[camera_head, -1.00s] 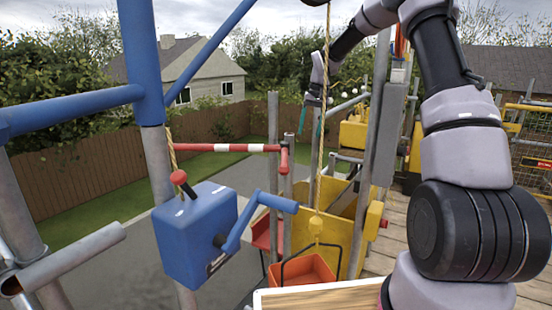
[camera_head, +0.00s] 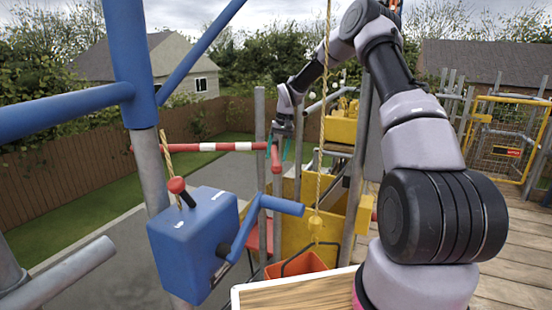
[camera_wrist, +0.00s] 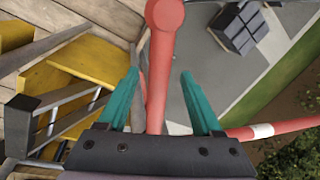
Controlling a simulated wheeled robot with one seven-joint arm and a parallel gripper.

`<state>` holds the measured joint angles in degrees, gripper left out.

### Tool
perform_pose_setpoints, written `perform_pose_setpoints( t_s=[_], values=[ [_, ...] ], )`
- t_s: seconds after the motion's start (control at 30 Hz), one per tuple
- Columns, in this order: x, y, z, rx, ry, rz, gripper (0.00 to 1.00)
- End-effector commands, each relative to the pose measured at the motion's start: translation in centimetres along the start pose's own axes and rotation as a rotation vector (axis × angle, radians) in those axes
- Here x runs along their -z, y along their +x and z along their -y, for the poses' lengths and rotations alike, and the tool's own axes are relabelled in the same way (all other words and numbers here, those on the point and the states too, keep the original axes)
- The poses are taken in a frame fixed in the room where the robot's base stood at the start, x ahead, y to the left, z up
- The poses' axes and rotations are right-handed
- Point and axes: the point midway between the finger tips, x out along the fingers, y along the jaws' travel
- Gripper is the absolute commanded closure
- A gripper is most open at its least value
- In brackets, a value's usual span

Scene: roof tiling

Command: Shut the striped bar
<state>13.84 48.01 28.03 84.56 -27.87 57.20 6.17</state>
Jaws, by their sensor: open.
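The striped bar (camera_head: 207,147) is red and white and extends level out to the left from a grey post in the head view. A red handle (camera_head: 275,158) hangs at its right end. In the wrist view, part of the bar (camera_wrist: 262,131) shows at lower right, and the red handle (camera_wrist: 160,72) with a round end runs between my fingers. My gripper (camera_head: 284,150) is at the bar's right end, pointing down. In the wrist view my gripper (camera_wrist: 160,80) has its teal fingers apart, one on each side of the handle. I cannot tell whether either touches it.
A blue winch box (camera_head: 192,245) with a crank stands at front left. A yellow rope (camera_head: 322,120) hangs close to my arm. A yellow panel (camera_head: 325,210) and an orange bucket (camera_head: 297,266) are below. Grey blocks (camera_wrist: 238,28) lie on the ground beneath.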

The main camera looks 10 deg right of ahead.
Motion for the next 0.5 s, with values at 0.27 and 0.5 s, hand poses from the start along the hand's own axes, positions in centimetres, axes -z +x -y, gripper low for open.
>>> perform_pose_setpoints(
  t_s=[0.27, 0.5],
  values=[
    [0.0, 1.7, 0.0, 0.000, -0.001, -0.001, 0.33],
    [0.0, 1.7, 0.0, 0.000, 0.000, 0.000, 0.45]
  ],
)
